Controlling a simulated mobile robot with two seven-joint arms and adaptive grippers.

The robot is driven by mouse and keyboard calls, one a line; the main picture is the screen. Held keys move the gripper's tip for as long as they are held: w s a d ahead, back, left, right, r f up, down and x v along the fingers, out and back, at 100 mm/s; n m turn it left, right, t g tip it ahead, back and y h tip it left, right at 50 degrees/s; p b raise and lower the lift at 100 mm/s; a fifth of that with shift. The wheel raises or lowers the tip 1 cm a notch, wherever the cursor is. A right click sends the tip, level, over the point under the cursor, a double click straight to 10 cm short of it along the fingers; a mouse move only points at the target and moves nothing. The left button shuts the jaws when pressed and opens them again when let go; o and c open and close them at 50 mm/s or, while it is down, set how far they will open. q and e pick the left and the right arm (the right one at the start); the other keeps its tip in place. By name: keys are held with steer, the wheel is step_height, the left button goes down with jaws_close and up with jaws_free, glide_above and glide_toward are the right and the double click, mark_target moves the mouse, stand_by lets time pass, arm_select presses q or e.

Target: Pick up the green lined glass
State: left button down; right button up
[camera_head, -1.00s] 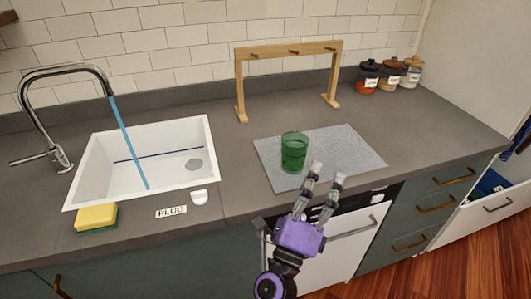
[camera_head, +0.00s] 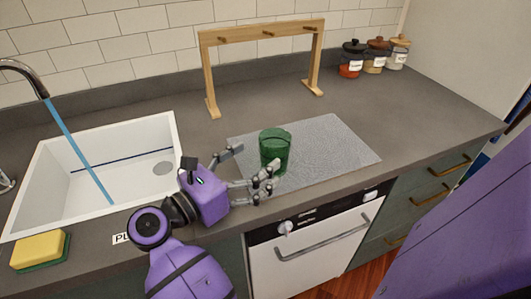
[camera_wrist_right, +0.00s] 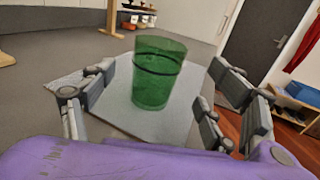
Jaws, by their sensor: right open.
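The green lined glass (camera_head: 275,151) stands upright on a grey textured mat (camera_head: 345,152) on the counter. It also shows in the right wrist view as a translucent green glass (camera_wrist_right: 158,74) with a dark line around it. My right gripper (camera_head: 250,168) is open, just left of the glass, with its fingers reaching towards it. In the right wrist view the glass appears between the spread fingers, with no clear contact. My left gripper is not in view.
A wooden rack (camera_head: 262,38) stands behind the mat. Three lidded jars (camera_head: 374,57) are at the back right. A white sink (camera_head: 62,175) with running water is on the left, with a yellow-green sponge (camera_head: 40,250) in front.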

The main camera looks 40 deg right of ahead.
mark_target(265, 153)
steer(key=d, duration=0.2)
steer(key=d+p, duration=0.1)
steer(key=shift+w+d+r, duration=0.1)
steer(key=shift+w+r, duration=0.1)
steer(key=shift+r, duration=0.1)
steer(key=d, duration=0.1)
steer(key=w+d+p, duration=0.1)
steer(key=d, duration=0.1)
steer(key=shift+d, duration=0.2)
steer(key=shift+d+f, duration=0.2)
steer(key=shift+d, duration=0.05)
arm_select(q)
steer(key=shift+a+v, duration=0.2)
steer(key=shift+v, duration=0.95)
arm_select(e)
steer(key=shift+c, duration=0.5)
